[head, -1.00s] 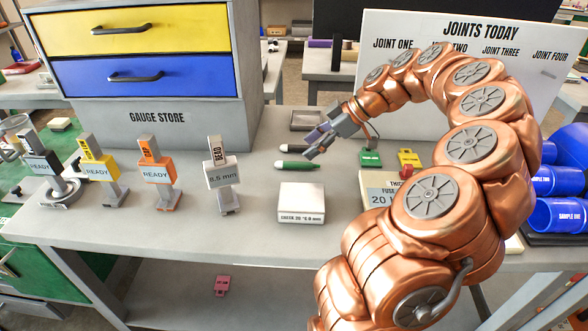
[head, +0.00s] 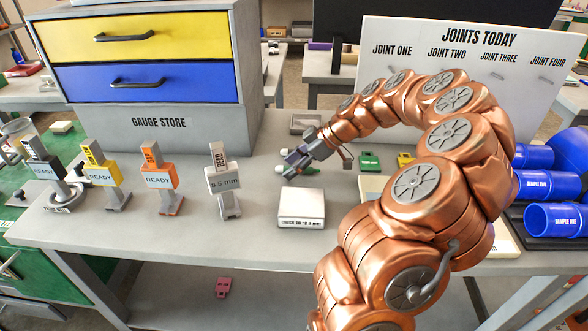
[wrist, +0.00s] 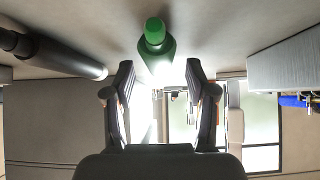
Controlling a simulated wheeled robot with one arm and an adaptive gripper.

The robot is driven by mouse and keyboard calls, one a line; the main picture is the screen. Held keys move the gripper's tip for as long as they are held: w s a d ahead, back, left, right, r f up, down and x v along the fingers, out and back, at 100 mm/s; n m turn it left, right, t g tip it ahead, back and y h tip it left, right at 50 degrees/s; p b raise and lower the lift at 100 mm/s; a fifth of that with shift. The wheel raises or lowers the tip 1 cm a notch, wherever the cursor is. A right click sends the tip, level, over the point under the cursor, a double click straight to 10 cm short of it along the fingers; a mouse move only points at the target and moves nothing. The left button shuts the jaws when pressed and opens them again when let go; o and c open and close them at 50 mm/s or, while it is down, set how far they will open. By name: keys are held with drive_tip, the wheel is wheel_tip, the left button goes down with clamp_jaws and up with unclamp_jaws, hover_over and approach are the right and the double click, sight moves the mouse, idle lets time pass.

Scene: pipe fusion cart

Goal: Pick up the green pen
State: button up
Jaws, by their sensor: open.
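The green pen (head: 312,172) lies on the grey bench behind the small white box, partly hidden by my gripper in the head view. In the wrist view the green pen (wrist: 155,38) is seen nearly end-on at the top centre, ahead of the gap between my fingers. My gripper (head: 289,164) is low over the pen. Its two fingers (wrist: 160,77) stand apart with nothing gripped between them. I cannot tell whether a finger touches the pen.
A dark pen (wrist: 50,52) lies to the left in the wrist view. The white box (head: 301,208) is in front, the grey tray (head: 306,123) behind. A gauge stand (head: 223,183) is to the left. Green (head: 370,161) and yellow (head: 405,159) blocks are to the right.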

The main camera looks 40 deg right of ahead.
clamp_jaws()
wheel_tip(320, 180, up, 10)
drive_tip(key=b, duration=0.1)
idle(0.8)
